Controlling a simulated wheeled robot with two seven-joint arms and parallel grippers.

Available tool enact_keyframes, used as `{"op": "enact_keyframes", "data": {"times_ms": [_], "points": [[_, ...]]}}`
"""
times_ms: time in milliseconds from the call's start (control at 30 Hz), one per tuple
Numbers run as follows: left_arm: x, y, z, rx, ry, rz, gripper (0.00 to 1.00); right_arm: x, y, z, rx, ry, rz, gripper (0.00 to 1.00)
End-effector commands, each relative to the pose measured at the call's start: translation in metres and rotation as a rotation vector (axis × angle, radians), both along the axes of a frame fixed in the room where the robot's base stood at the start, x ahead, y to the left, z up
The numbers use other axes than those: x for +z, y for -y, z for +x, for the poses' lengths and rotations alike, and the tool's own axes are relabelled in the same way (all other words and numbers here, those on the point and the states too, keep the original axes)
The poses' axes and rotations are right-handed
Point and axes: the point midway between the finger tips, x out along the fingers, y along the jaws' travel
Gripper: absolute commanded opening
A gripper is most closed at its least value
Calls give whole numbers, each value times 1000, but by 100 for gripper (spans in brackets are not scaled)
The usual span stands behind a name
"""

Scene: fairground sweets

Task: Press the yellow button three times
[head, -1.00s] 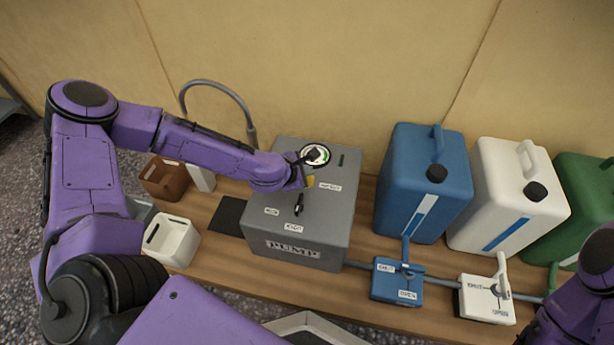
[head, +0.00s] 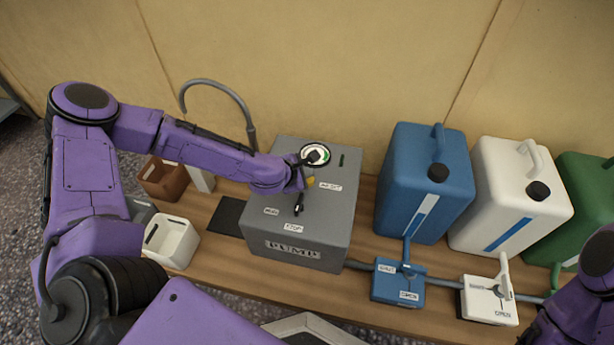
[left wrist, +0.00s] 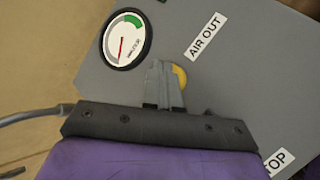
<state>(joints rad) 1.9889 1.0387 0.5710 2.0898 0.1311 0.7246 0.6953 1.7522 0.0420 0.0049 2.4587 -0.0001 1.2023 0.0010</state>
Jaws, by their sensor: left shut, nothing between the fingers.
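The yellow button (head: 310,181) is on top of the grey pump box (head: 322,225), beside a label that reads AIR OUT in the left wrist view. My left gripper (head: 300,186) is shut and empty, over the pump's top at the button. In the left wrist view its fingers (left wrist: 164,88) overlap the yellow button (left wrist: 179,77) and cover part of it. I cannot tell whether the tips touch it. My right arm shows at the lower right edge, but its gripper is out of view.
A round gauge (head: 315,155) and a black switch (head: 299,207) are on the pump's top. Blue (head: 424,183), white (head: 510,195) and green (head: 588,210) canisters stand to the right, with blue (head: 397,283) and white (head: 489,301) valve blocks in front. Brown (head: 165,179) and white (head: 171,242) bins stand left.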

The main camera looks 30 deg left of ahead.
Motion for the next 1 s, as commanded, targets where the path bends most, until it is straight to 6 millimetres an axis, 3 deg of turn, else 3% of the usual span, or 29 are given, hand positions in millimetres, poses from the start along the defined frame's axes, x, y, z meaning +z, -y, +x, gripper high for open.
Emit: {"op": "enact_keyframes", "data": {"times_ms": [700, 1000], "points": [[-7, -1, -1, 2, -4, 1, 0, -5, 0, 0, 0, 0, 0, 43], [9, -1, -1, 2, -4, 0, 0, 11, 0, 0, 0, 0, 0, 43]]}}
